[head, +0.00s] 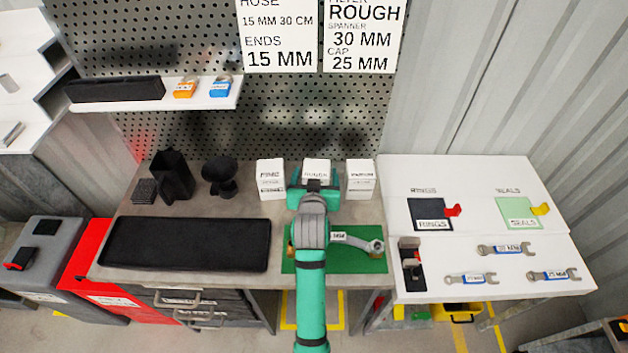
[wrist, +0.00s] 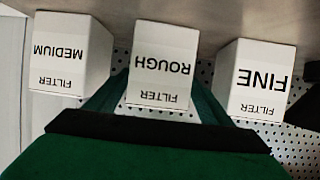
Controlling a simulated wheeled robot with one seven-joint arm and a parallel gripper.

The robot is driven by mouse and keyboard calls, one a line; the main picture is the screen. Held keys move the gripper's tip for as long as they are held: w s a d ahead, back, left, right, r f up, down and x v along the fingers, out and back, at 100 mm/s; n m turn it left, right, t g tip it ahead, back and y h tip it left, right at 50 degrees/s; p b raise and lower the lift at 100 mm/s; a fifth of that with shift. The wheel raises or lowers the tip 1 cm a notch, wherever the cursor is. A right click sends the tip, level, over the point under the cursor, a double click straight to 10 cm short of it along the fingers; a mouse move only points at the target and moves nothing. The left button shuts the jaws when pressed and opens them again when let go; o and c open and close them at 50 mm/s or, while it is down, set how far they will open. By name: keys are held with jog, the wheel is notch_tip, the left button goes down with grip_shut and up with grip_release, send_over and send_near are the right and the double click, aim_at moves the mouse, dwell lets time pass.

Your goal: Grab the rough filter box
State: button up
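The rough filter box (head: 316,169) is a white box labelled ROUGH. It stands upright on the workbench between two similar white boxes. It also shows in the middle of the wrist view (wrist: 162,65), with its label upside down. My gripper (head: 314,187) is at this box, with one green finger on each side of it. In the wrist view the fingers (wrist: 162,88) flank the box closely. The gripper looks open, and I see no clear grip on the box. Part of the box is hidden behind my gripper in the head view.
The fine filter box (head: 270,180) stands close on the left and the medium box (head: 360,180) on the right. A black mat (head: 185,244), a black cup (head: 220,175) and a perforated back wall (head: 250,130) surround the area.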

jog(key=c, duration=1)
jog(key=shift+s+d, duration=0.1)
jog(key=shift+d, duration=0.25)
jog(key=shift+c, duration=0.2)
jog(key=shift+a+r, duration=0.1)
